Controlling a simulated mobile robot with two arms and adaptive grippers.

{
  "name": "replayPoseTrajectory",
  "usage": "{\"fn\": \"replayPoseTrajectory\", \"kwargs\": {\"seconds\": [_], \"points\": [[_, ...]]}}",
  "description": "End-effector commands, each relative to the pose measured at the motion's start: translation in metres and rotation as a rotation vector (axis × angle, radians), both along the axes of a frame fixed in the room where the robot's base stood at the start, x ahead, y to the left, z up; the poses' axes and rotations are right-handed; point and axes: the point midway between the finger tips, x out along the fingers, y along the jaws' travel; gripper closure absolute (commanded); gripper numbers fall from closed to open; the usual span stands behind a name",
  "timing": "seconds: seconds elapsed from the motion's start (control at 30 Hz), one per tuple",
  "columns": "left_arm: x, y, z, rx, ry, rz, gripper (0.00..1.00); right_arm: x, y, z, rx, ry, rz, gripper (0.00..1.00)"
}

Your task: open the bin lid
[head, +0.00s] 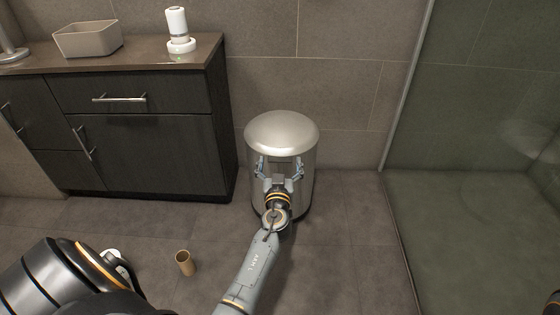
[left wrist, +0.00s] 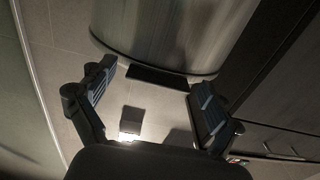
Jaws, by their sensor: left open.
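The bin (head: 308,185) is a metallic cylinder standing on the floor beside the cabinet. Its domed silver lid (head: 282,131) is down on the body. My left gripper (head: 279,162) is open in front of the bin, just below the lid's front rim, with its two fingers spread apart. In the left wrist view, the bin (left wrist: 175,35) is beyond the open fingers (left wrist: 155,100), and a dark flat tab (left wrist: 157,77) shows at its edge between them. I cannot tell whether the fingers touch the bin.
A dark cabinet (head: 150,150) stands left of the bin, with a tan box (head: 88,39) and a white bottle (head: 178,28) on top. A cardboard tube (head: 185,263) stands on the floor. A glass shower panel (head: 405,90) is at the right. Floor between bin and glass is clear.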

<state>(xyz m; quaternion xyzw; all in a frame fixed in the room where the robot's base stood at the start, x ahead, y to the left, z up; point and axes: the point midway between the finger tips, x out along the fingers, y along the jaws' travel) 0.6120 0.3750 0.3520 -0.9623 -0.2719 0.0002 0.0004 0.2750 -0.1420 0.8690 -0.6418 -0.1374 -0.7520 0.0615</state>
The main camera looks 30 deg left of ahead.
Motion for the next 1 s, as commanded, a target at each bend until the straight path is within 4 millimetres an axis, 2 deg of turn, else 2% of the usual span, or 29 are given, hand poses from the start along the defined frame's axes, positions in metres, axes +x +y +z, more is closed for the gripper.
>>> {"fn": "replayPoseTrajectory", "kwargs": {"seconds": [0.13, 0.4, 0.8, 1.0], "points": [[0.007, 0.0043, -0.0001, -0.001, -0.001, 0.0, 0.09, -0.0001, 0.0001, -0.0003, -0.001, 0.0, 0.0, 0.6], [0.0078, 0.0047, 0.0002, -0.001, -0.001, -0.001, 0.09, -0.0001, 0.0003, 0.0003, -0.001, 0.0, 0.0, 0.6], [0.0077, 0.005, 0.0001, -0.001, -0.001, 0.0, 0.89, -0.0009, 0.0, 0.0006, 0.0, -0.002, 0.0, 0.6], [0.0079, 0.0052, 0.003, -0.004, 0.003, 0.0, 0.89, -0.0021, -0.0003, 0.0052, 0.001, -0.008, 0.001, 0.6]]}}
